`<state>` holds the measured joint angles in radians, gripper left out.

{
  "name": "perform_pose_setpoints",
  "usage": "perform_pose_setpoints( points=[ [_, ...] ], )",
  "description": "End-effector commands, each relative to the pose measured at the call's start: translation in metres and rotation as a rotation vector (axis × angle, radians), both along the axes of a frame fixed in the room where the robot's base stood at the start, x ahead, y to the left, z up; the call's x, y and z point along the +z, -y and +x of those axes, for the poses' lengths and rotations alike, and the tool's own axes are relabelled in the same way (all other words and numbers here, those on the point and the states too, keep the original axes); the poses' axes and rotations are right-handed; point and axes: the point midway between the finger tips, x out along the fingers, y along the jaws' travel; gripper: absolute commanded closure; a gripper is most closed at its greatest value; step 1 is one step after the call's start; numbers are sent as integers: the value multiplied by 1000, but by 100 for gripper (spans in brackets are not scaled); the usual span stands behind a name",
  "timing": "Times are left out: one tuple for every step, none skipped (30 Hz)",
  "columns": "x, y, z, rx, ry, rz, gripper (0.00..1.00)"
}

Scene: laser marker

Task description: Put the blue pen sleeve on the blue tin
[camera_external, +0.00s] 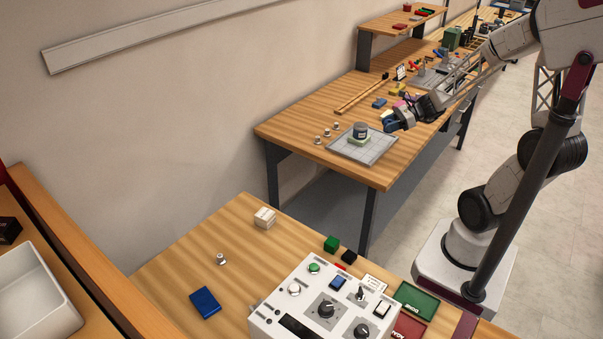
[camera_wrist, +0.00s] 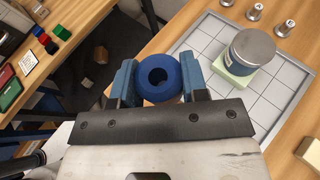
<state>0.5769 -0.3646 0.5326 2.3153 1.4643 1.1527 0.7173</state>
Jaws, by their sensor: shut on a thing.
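The blue pen sleeve (camera_wrist: 172,88), a thick round ring with a dark hole in its middle, is between the two blue fingers of my gripper (camera_wrist: 158,82). The gripper is shut on it. In the external view my gripper (camera_external: 391,124) is at the right side of the gridded plate, above the far bench. The tin (camera_wrist: 253,50) has a grey metal lid and a dark bluish side. It stands upright on a pale green block (camera_wrist: 232,68), to the right of the sleeve and apart from it. The tin also shows in the external view (camera_external: 360,129).
The gridded plate (camera_wrist: 196,42) lies under the pale green block. Several small metal pieces (camera_external: 327,133) stand left of the plate. Small coloured blocks (camera_external: 379,103) lie behind it. A control box (camera_external: 320,305) stands on the near table.

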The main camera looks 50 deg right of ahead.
Motion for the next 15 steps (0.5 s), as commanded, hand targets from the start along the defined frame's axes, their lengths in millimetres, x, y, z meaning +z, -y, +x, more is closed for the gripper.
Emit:
perform_pose_setpoints(
  points=[
    [1,4,-3,-9,0,0,82],
    [1,5,-4,-12,-1,0,82],
    [1,7,-5,-16,-1,-1,82],
    [1,8,-6,-19,-2,-1,82],
    [2,9,-7,-21,-2,-1,82],
    [2,10,-8,-22,-2,-1,82],
    [2,10,-8,-23,-2,-1,82],
    [2,11,-8,-24,-2,-1,82],
    [2,11,-8,-24,-2,-1,82],
    [2,11,-9,-24,-2,-1,82],
    [2,11,-9,-24,-2,-1,82],
    [2,11,-9,-24,-2,-1,82],
    [2,11,-9,-24,-2,-1,82],
    [2,11,-9,-24,-2,-1,82],
    [2,11,-8,-24,-2,-1,82]
  ],
)
